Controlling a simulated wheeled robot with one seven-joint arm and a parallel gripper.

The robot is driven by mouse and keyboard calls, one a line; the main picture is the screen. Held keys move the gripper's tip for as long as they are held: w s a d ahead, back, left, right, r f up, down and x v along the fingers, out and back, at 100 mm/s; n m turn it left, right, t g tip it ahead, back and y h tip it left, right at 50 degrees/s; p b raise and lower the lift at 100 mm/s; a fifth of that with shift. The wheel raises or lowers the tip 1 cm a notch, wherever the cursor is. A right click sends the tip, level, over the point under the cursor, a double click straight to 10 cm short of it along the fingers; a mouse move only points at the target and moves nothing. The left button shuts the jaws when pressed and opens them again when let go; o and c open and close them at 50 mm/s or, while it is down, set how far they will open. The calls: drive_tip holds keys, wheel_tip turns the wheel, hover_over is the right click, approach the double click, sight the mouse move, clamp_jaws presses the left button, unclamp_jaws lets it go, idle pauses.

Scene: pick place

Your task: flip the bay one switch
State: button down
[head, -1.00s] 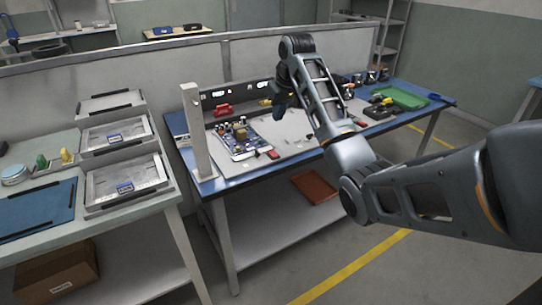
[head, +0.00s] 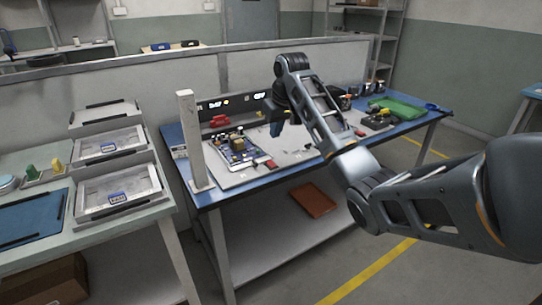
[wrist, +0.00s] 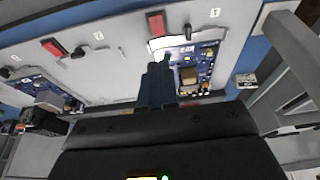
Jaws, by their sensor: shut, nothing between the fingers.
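A populated blue circuit board (wrist: 192,68) lies on the pale work panel (wrist: 122,62), close to a small white number tag (wrist: 215,13). Beside the board are a red block (wrist: 157,23) and a small black knob (wrist: 188,31); I cannot tell which of them is the bay one switch. The board (head: 237,150) and red block (head: 271,164) also show in the head view. My gripper (wrist: 160,68) is shut and empty, pointing down above the panel by the board's edge. In the head view my gripper (head: 276,129) hangs right of the board.
A second red block (wrist: 55,46) and another board (wrist: 45,90) lie further left in the wrist view. A white post (head: 194,140) stands at the bench's left end. A green tray (head: 402,108) and tools (head: 378,121) occupy the right end.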

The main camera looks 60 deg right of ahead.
sight(269, 161)
drive_tip(key=x, duration=1.1)
drive_tip(key=shift+s+a+f, duration=0.15)
drive_tip(key=shift+s+a, duration=0.05)
drive_tip(key=shift+s, duration=0.1)
